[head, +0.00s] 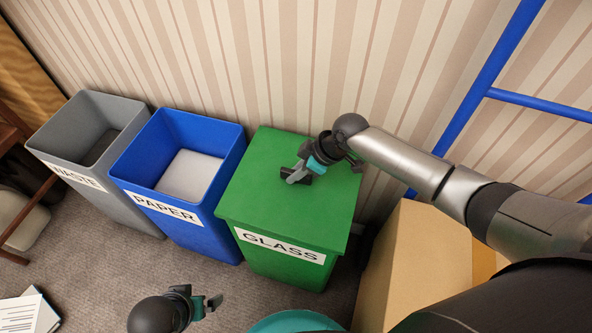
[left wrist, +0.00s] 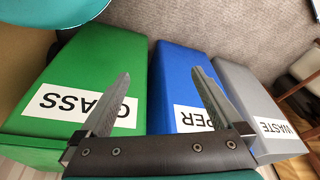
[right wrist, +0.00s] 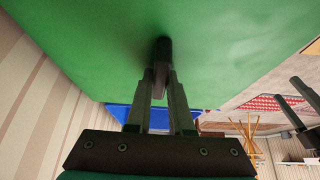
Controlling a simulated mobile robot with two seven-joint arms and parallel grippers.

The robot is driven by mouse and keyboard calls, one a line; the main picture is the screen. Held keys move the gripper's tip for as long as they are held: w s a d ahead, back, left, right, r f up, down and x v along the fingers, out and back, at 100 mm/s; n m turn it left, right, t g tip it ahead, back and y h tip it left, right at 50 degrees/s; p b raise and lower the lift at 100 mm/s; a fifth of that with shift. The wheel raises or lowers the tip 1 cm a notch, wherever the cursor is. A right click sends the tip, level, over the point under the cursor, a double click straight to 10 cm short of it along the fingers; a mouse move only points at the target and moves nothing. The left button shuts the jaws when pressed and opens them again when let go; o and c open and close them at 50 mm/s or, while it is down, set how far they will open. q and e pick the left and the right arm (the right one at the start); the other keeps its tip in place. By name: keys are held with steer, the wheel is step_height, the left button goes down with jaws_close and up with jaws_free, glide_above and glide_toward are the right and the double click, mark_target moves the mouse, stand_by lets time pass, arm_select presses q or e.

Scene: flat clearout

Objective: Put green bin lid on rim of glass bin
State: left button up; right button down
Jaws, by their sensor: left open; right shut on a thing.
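The green bin lid (head: 250,175) covers the top of the green glass bin (head: 285,275), which has a GLASS label. It lies about level and hides the rim; I cannot tell whether it touches all round. My right gripper (head: 300,174) is shut on the lid's dark handle. My left gripper (head: 211,303) is open and empty in front of the bins. In the left wrist view its fingers (left wrist: 160,75) are spread before the bin fronts.
The open blue paper bin (head: 200,222) stands close left of the glass bin, with the grey waste bin (head: 60,150) beyond. A cardboard box (head: 415,260) stands to the right. A blue frame (head: 490,85) leans by the striped wall (head: 280,60). Carpet (head: 100,265) is free in front.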

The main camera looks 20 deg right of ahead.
arm_select(q)
steer(key=shift+f, duration=0.1)
arm_select(e)
steer(key=shift+f, duration=0.15)
steer(key=c, duration=0.7)
jaws_free()
arm_select(q)
steer(key=shift+f, duration=0.1)
steer(key=s+a+f+g+p, duration=0.1)
steer(key=s+a+f+p, duration=0.4)
steer(key=f, duration=0.6)
steer(key=shift+s+a+f+y+p, duration=0.2)
steer(key=shift+s+f+y+p, duration=0.15)
steer(key=shift+s+p, duration=1.1)
arm_select(e)
steer(key=shift+b+v, duration=0.3)
steer(key=shift+v, duration=7.35)
arm_select(q)
steer(key=shift+s, duration=0.35)
arm_select(e)
steer(key=shift+a, duration=0.1)
